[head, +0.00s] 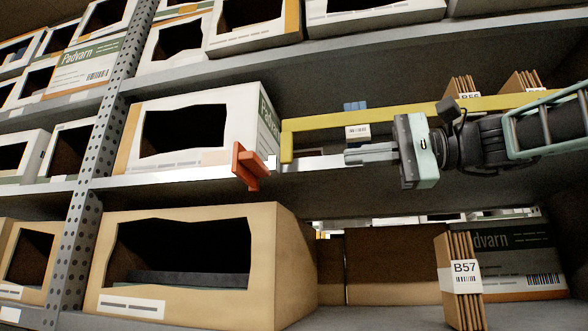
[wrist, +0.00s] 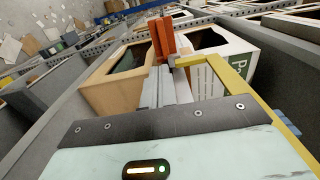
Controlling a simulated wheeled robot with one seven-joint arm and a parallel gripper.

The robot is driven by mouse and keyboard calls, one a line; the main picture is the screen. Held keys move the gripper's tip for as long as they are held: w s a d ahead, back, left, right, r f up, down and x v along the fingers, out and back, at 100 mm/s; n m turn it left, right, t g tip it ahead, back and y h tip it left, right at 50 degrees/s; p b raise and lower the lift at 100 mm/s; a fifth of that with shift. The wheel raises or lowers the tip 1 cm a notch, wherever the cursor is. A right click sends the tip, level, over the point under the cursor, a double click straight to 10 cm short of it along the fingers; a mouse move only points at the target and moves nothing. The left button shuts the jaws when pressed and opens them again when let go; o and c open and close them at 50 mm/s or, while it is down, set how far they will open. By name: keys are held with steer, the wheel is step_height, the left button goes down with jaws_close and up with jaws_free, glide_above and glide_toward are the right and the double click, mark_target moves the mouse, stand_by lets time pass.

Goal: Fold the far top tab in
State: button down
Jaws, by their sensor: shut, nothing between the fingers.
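My gripper (head: 247,166) reaches in from the right with long silver fingers and orange tips. The tips are together and empty, in front of the lower right corner of a white open-fronted box (head: 205,107) with a green side panel. I cannot tell whether they touch it. The tips (wrist: 162,40) also show in the wrist view, with a white box (wrist: 238,55) to their right and a tan box (wrist: 112,92) to their left. No top tab can be clearly made out in either view.
A yellow bent bar (head: 370,118) runs along my gripper, its end near the fingertips. A large tan box (head: 285,262) stands on the shelf below. A perforated grey post (head: 88,170) is at left. Cardboard bundle B57 (head: 459,300) stands at lower right.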

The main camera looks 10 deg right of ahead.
steer(key=shift+d+r, duration=0.1)
steer(key=shift+r, duration=0.1)
steer(key=p, duration=0.7)
glide_toward(261, 164)
steer(key=x, duration=0.5)
steer(key=shift+w+r, duration=0.2)
steer(key=shift+r, duration=0.05)
steer(key=shift+x, duration=0.9)
steer(key=shift+s+f, duration=0.1)
steer(key=shift+f, duration=0.1)
